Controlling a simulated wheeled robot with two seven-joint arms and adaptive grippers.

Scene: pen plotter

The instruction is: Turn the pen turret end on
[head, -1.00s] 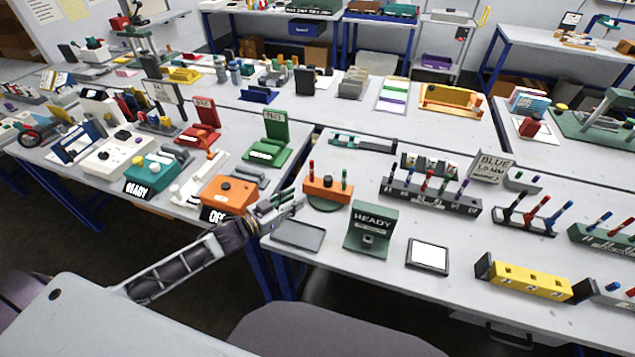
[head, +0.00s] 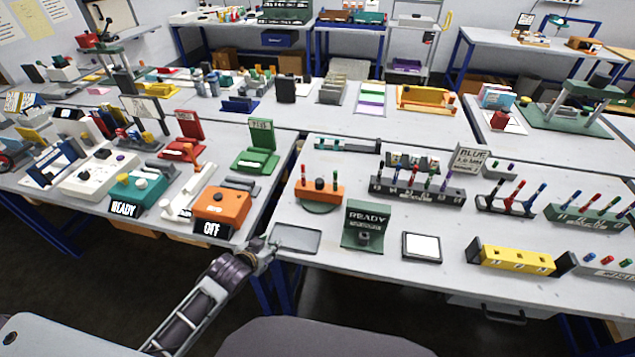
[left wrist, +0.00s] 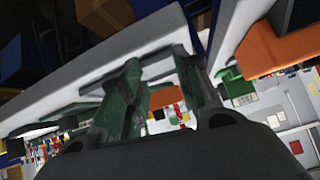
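The pen turret (head: 320,192) is an orange block on a round green base, with a red-topped pen at its left and green pens toward its right. It stands near the left edge of the right table, its long side facing me. My left gripper (head: 262,248) is at the table's front left corner, below and left of the turret and apart from it. In the left wrist view its two dark green fingers (left wrist: 158,68) are spread with a gap and nothing held between them. My right gripper is not in view.
A grey tray (head: 296,238) lies between my left gripper and the turret. A green READY stand (head: 364,226) and a white-topped pad (head: 422,247) are to its right. An orange box with an OFF sign (head: 222,205) stands on the left table, across a gap.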

